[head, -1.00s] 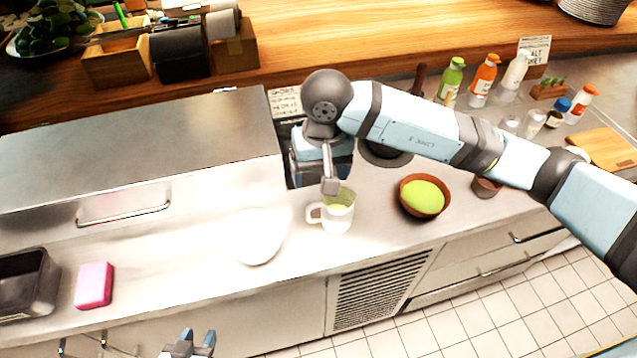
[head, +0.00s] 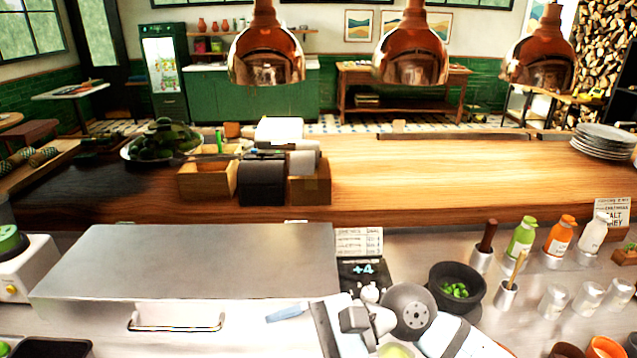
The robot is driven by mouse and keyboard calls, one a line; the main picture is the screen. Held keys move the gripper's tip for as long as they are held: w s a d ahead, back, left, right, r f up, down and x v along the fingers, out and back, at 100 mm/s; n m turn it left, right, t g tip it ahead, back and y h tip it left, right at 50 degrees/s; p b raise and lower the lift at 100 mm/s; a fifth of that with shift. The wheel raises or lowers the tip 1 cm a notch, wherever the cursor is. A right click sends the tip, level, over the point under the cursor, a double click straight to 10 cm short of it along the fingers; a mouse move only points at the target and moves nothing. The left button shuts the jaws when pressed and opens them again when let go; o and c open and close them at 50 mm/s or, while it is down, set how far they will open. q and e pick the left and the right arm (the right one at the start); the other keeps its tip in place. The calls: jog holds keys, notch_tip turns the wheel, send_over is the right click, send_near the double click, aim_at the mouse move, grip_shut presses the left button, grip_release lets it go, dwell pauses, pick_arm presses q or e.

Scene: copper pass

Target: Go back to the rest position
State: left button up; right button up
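My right arm comes in from the lower right in the head view. Its grey wrist and gripper (head: 362,322) are over the counter at the bottom edge, in front of the small scale. The fingertips cannot be made out, so I cannot tell whether the gripper is open or shut. A pale yellow-green patch (head: 395,350) shows just below the wrist, cut by the frame edge. It may be the mug's contents. My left gripper is out of view.
A steel box with a handle (head: 190,265) stands on the left of the counter. A dark bowl (head: 458,290) with green pieces is right of my wrist. Several bottles (head: 558,238) stand at the right. Copper lamps (head: 410,55) hang above the wooden shelf (head: 440,180).

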jog(key=w+d+r+m+t+y, duration=0.2)
jog(key=d+r+m+t+y, duration=0.15)
jog(key=m+t, duration=0.4)
jog(key=w+d+r+m+t+y, duration=0.25)
jog(key=r+m+t, duration=0.25)
jog(key=m, duration=0.6)
jog(key=w+d+f+m+t+h, duration=0.1)
jog(key=d+f+m+t+h, duration=0.65)
jog(key=m, duration=0.75)
jog(key=w+d+f+m+t+h, duration=0.2)
jog(key=d+f+m+h, duration=0.2)
jog(key=d+m+h, duration=0.7)
jog(key=s+d+f+m+g+h, duration=0.25)
jog(key=s+f+m+g, duration=0.3)
jog(key=f+m, duration=0.4)
jog(key=s+d+f+m+g, duration=0.1)
jog(key=s+f+m+g, duration=0.35)
jog(key=s, duration=0.35)
jog(key=s+d+f+m+g, duration=0.2)
jog(key=s+f+m+g, duration=0.25)
jog(key=s, duration=0.35)
jog(key=w+a+f+n+t+y+p, duration=0.1)
jog(key=w+a+f+t+y+p, duration=0.1)
jog(key=w+a+f+t+p, duration=0.3)
jog(key=shift+w+a+f+n+t+y, duration=0.4)
jog(key=shift+w+a+f+t, duration=0.4)
jog(key=shift+f, duration=0.75)
